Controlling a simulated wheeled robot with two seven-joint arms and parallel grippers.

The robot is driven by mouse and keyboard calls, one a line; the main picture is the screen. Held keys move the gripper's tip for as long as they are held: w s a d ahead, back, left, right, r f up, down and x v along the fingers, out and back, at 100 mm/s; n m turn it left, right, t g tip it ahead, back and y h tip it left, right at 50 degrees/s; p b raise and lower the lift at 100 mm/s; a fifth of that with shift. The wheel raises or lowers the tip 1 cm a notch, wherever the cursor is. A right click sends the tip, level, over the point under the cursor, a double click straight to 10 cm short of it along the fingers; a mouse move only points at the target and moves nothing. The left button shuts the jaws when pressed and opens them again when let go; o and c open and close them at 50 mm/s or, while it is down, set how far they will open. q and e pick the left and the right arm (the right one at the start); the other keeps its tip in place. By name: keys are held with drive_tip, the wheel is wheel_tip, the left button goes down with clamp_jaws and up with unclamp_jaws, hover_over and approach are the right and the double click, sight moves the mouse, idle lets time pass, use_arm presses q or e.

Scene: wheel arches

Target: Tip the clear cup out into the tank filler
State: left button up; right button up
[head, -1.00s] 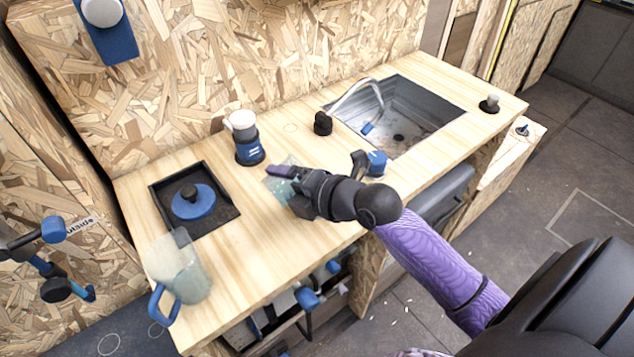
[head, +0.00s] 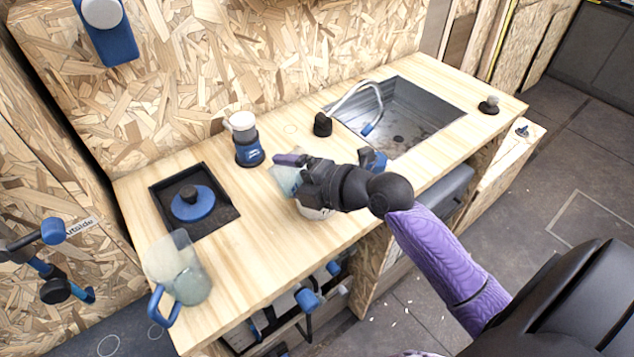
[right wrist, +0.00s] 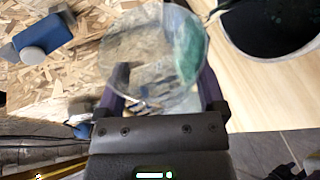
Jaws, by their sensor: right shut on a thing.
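My right gripper (head: 296,160) is shut on the clear cup (head: 286,180) above the wooden worktop. In the right wrist view the cup (right wrist: 140,45) sits between the two purple fingers (right wrist: 165,92), with green liquid gathered at its right side. The cup looks tilted. A pale round vessel (head: 314,212) with a dark inside stands under the gripper, mostly hidden in the head view; it may be the tank filler, but I cannot tell. It also shows at the upper right of the right wrist view (right wrist: 270,30), apart from the cup. My left gripper is not in view.
A clear jug (head: 180,272) with a blue handle stands at the near left. A black tray (head: 222,216) holds a blue disc (head: 192,204). A blue-and-white bottle (head: 246,140) stands behind the cup. The sink (head: 420,112) and its tap lie at the back right.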

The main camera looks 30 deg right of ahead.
drive_tip(key=shift+d+f+m+y+b, duration=0.2)
drive_tip(key=shift+f+m+y+b, duration=0.15)
drive_tip(key=shift+b, duration=0.5)
drive_tip(key=shift+r, duration=0.1)
drive_tip(key=shift+b, duration=0.35)
